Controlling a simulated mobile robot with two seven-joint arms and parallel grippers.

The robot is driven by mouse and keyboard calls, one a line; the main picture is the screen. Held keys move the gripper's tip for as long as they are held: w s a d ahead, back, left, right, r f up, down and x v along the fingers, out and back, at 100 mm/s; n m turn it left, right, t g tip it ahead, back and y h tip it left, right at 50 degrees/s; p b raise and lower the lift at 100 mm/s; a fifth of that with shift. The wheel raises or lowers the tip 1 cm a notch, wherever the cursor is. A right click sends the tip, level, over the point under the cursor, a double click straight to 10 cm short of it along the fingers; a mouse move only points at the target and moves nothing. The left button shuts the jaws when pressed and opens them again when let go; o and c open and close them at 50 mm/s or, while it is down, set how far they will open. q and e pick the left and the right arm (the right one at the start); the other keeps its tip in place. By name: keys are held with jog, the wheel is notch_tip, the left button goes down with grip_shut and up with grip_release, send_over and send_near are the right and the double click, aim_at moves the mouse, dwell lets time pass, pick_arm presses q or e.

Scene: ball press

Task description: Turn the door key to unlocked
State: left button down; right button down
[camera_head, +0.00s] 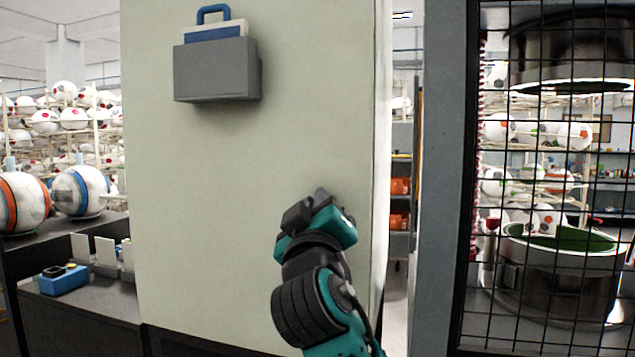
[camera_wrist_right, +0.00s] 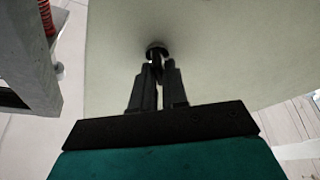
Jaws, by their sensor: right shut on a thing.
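My right gripper (camera_head: 318,204) reaches up from below to the pale panel and meets its face low on the right side. In the right wrist view my right gripper (camera_wrist_right: 160,84) is shut on a small dark key (camera_wrist_right: 157,64). Behind it, a round dark lock (camera_wrist_right: 156,49) sits on the panel. The head view hides the key and lock behind the gripper, and the key's turn angle is too dark to tell. The mesh door (camera_head: 548,205) with a dark frame stands to the right. My left gripper is not in view.
A grey wall holder (camera_head: 217,70) with a blue-handled item hangs higher on the pale panel (camera_head: 215,210). A narrow gap separates the panel from the door's grey post (camera_head: 441,180). A counter with balls and a blue box (camera_head: 64,279) is at left.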

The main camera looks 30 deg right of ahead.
pick_arm(q)
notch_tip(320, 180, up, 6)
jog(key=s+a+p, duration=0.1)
jog(key=p, duration=0.6)
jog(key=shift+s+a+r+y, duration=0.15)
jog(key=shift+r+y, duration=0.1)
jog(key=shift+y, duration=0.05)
pick_arm(e)
jog(key=shift+f+n+g+y, duration=0.2)
jog(key=shift+n+y, duration=0.5)
jog(key=shift+n, duration=1.2)
jog(key=shift+r+n+g+y, duration=0.15)
jog(key=shift+n+g+y, duration=0.4)
jog(key=shift+n, duration=1.35)
jog(key=shift+f+n+g+y, duration=0.1)
jog(key=shift+n+y, duration=0.75)
jog(key=shift+n, duration=1.05)
jog(key=c, duration=1.2)
grip_release()
jog(key=shift+c, duration=0.2)
